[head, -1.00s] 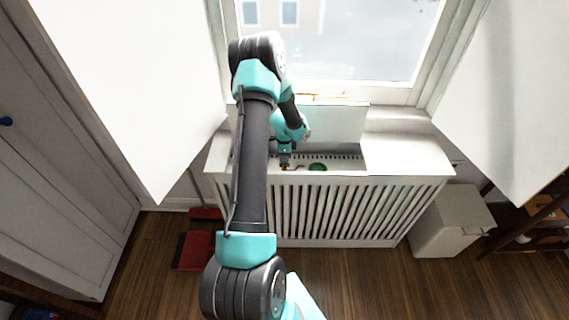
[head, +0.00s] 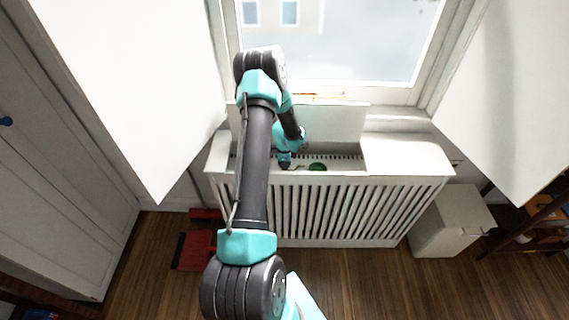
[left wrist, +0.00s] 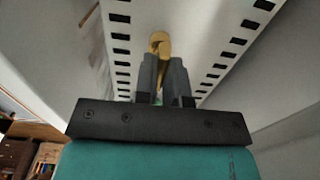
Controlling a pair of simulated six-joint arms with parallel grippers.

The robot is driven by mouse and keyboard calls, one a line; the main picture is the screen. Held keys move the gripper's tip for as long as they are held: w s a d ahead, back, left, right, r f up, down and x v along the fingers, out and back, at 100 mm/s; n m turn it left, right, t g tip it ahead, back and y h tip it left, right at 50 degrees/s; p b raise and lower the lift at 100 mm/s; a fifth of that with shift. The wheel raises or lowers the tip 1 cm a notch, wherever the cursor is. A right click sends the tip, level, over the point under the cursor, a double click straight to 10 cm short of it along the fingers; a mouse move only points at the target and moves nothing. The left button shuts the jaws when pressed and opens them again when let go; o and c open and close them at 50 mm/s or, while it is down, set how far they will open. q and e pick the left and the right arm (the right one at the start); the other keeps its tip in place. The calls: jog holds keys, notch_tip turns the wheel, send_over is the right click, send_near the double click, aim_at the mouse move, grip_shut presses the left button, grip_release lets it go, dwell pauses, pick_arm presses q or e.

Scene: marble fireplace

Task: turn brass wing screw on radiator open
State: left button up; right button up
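The radiator cover (head: 330,210) is white and slatted, below the window, with a recess open in its top. My left gripper (left wrist: 163,62) reaches down into this recess. In the left wrist view, the brass wing screw (left wrist: 159,40) stands at the fingertips and its lower part passes down between them. The fingers are a narrow gap apart; whether they press on the screw is unclear. In the head view the fingers and the screw are too small or hidden to make out. My right gripper is not in view.
A green round thing (head: 317,167) lies in the recess right of my left gripper. A raised white panel (head: 340,122) stands behind it. White panels flank the window on both sides. A white bin (head: 450,222) and a red dustpan (head: 194,250) are on the floor.

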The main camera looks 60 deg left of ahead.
pick_arm(q)
grip_shut()
jog(key=shift+n, duration=0.4)
jog(key=n, duration=1.1)
jog(key=shift+n, duration=0.3)
jog(key=n, duration=0.4)
